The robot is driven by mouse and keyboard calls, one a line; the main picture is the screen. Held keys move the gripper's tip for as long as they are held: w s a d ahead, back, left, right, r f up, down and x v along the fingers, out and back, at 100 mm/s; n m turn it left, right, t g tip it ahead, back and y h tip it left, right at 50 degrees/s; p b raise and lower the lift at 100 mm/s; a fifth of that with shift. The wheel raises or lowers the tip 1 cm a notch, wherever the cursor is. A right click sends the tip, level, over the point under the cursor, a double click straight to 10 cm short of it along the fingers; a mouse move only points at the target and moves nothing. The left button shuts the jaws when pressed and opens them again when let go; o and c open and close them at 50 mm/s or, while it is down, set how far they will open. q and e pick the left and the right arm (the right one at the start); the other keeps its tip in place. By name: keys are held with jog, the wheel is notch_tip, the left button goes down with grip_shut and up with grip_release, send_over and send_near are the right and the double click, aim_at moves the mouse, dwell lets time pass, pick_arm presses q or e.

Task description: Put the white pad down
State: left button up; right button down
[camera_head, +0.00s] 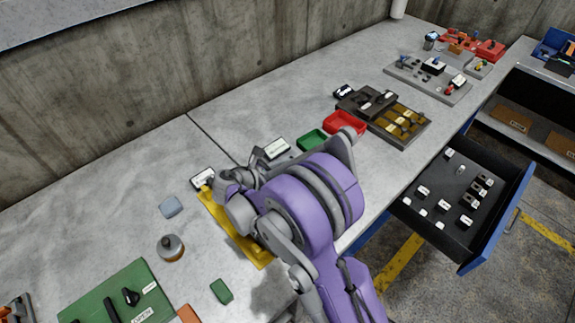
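A purple and grey arm comes in from the lower right; I take it as my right arm. Its grey end (228,186) is above the upper part of a yellow tray (248,247). The arm hides its fingertips, so I cannot see whether they are open or hold anything. No pad that is clearly white shows. A small pale blue-grey pad (171,207) lies flat on the grey worktop (110,215), left of the yellow tray and apart from the gripper. My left gripper is not in view.
A green board (125,300) is at lower left. Labelled cards (203,178), a green tray (313,139) and a red tray (345,122) lie behind the arm. An open drawer (445,205) juts out at right.

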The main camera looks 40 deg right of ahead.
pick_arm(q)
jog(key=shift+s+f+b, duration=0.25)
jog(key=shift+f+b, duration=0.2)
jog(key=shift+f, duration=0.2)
pick_arm(e)
jog(key=shift+f, duration=0.55)
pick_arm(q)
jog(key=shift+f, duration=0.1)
pick_arm(e)
jog(key=shift+f, duration=0.1)
